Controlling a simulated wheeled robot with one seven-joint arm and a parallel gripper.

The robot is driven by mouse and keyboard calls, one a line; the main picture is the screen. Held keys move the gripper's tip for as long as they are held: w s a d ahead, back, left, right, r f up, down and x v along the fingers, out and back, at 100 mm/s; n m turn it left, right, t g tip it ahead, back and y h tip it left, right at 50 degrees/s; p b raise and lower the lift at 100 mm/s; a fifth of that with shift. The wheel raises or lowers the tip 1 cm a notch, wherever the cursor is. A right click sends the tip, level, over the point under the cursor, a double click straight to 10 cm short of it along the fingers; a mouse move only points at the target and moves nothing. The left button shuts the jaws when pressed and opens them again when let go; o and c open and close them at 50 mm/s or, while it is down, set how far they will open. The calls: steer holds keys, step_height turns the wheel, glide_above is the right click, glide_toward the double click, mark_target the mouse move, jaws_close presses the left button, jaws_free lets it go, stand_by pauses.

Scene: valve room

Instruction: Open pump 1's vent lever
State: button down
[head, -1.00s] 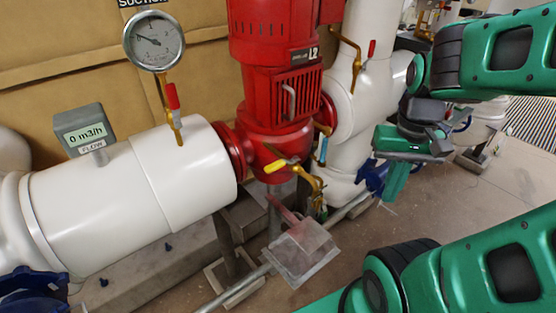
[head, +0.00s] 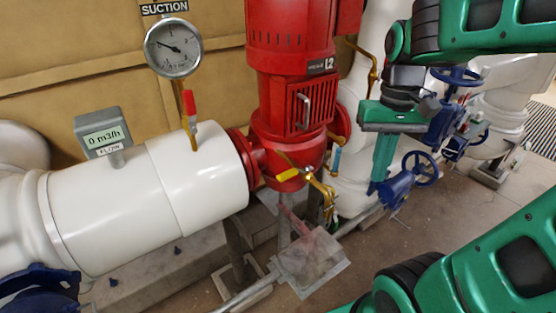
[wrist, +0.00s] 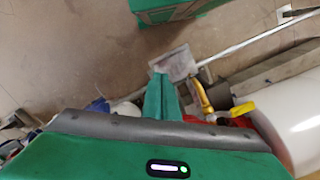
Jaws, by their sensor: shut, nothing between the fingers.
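The red pump (head: 290,95) stands upright in the middle of the head view. A brass valve (head: 322,188) with a yellow lever (head: 288,176) sits at its lower front; the lever slants up to the left. No label names it as the vent lever. A blue-handled lever (head: 336,160) is just behind to the right. My gripper (head: 377,187) is shut and empty, pointing down, to the right of the brass valve and apart from it. In the wrist view, my shut fingers (wrist: 160,78) are left of the brass valve (wrist: 202,97) and yellow lever (wrist: 243,109).
A suction gauge (head: 172,48) with a red-handled valve (head: 189,105) stands on the white pipe (head: 150,190). A grey drain tray (head: 312,262) lies below the brass valve. Blue handwheels (head: 420,168) are behind my gripper. The floor (head: 480,190) at right is open.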

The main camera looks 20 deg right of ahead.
steer(key=w+a+r+n+g, duration=0.1)
steer(key=w+a+r+n, duration=0.3)
steer(key=w+a, duration=0.6)
steer(key=n+g+h, duration=0.1)
steer(key=n, duration=0.2)
glide_toward(296, 172)
steer(key=w+a+r, duration=0.2)
steer(key=w+a, duration=0.1)
steer(key=shift+w+a+r, duration=0.1)
steer(key=shift+w+a, duration=0.15)
steer(key=shift+w, duration=0.05)
steer(key=x, duration=1)
steer(key=shift+a, duration=0.15)
